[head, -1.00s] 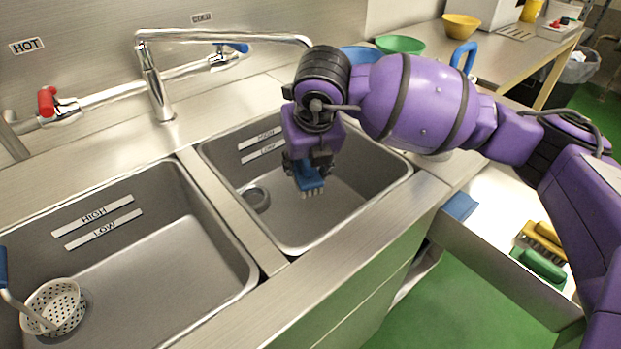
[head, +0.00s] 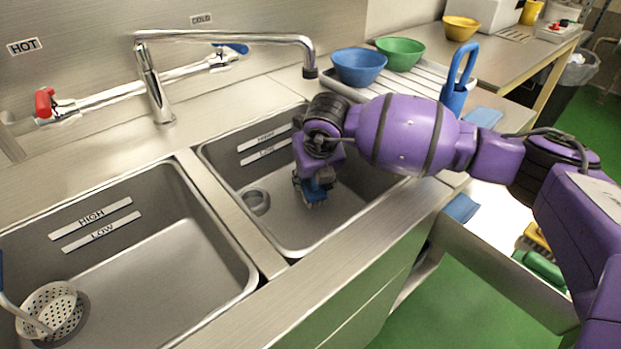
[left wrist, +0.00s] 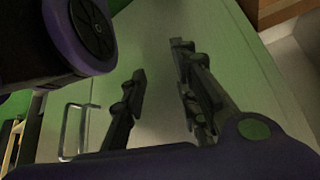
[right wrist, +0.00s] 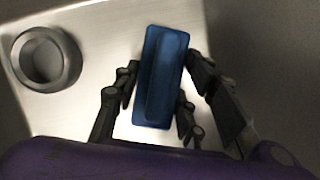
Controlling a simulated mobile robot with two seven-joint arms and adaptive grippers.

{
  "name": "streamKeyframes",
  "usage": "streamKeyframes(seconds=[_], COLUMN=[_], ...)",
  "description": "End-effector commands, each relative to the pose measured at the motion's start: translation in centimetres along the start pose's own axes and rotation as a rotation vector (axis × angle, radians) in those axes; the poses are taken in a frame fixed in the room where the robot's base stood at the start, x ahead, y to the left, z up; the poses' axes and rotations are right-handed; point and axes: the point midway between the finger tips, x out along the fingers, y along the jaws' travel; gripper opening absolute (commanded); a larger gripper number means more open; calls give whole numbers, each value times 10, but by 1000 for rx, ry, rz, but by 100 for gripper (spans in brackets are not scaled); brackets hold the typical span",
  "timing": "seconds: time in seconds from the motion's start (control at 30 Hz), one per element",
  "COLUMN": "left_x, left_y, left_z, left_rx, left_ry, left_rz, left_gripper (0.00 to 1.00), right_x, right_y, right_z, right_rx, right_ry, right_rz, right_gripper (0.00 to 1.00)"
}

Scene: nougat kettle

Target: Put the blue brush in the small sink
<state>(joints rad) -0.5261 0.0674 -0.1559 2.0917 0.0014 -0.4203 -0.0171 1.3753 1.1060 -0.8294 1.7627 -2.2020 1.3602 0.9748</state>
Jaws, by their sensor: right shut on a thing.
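The blue brush (head: 314,190) is down inside the small sink (head: 222,172), the right one of the two basins, with its bristles downward. My right gripper (head: 312,180) is shut on it, low in the basin; whether the bristles touch the floor I cannot tell. In the right wrist view the brush (right wrist: 160,78) lies between the fingers of my right gripper (right wrist: 158,95), over the pale sink floor. My left gripper (left wrist: 160,78) shows only in the left wrist view, open and empty, in front of a pale panel.
A drain (head: 256,201) lies left of the brush. The large sink (head: 150,265) holds a perforated strainer (head: 50,308). A faucet (head: 225,38) stands behind. A blue bowl (head: 358,66) and green bowl (head: 400,53) are at the back. An open drawer holds a green brush (head: 540,268).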

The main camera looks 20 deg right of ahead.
Motion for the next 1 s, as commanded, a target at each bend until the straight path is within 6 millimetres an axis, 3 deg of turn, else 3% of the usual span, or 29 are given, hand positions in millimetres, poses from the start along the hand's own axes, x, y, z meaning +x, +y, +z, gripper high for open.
streamKeyframes(seconds=[0.13, 0.17, 0.3, 0.67, 0.77, 1.0], left_x=[1, 0, 0, -1, -2, -4], left_y=[0, 0, 0, 0, 0, 0], left_z=[0, 0, -1, -3, -3, -6], left_rx=[0, -1, -1, 0, 0, 2], left_ry=[0, 1, 2, 4, 5, 6], left_rz=[0, 0, 0, 0, 0, 0], left_gripper=[28, 28, 28, 28, 28, 28], right_x=[2, 2, 2, -3, -15, -67], right_y=[0, 0, 0, 0, 1, 0], right_z=[-1, -1, -1, 1, 1, 2], right_rx=[0, 0, 0, 0, -1, -2], right_ry=[0, 1, 0, -1, -3, -5], right_rz=[1, 0, 0, 1, 3, 0], right_gripper=[5, 41, 57, 57, 57, 57])
